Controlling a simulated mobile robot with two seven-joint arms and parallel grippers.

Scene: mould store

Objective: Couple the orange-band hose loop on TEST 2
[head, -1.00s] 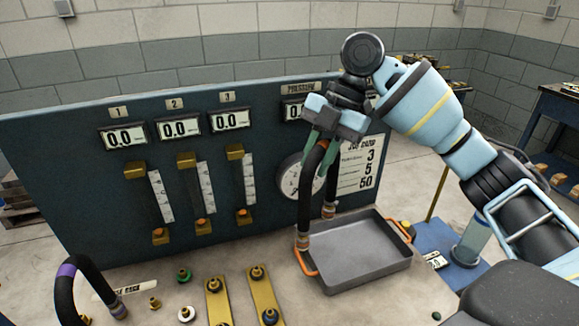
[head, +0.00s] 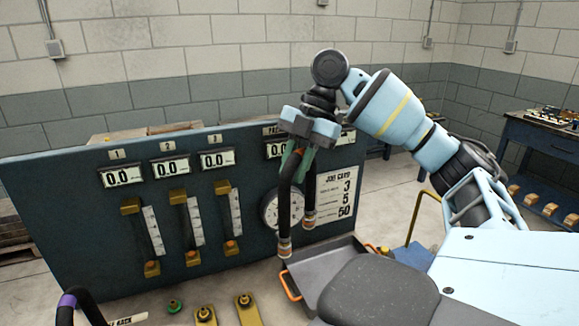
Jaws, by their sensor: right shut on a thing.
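My right gripper (head: 297,168) is shut on a black hose loop (head: 285,205), near the loop's top. The loop hangs with both ends down, in front of the round gauge. Its ends carry pale and orange-brown fittings. An orange patch at the grip is mostly hidden by the fingers, so I cannot tell the band clearly. Two brass plates with fittings, a left one (head: 205,318) and a right one (head: 247,315), are cut off at the bottom edge. I cannot read a TEST 2 label. My left gripper is not in view.
A grey tray (head: 330,250) with orange handles lies below the loop, partly hidden by my own body. A blue panel (head: 80,230) with displays and flow tubes stands behind. A purple-banded hose (head: 68,310) and a green-ringed fitting (head: 174,306) are at lower left.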

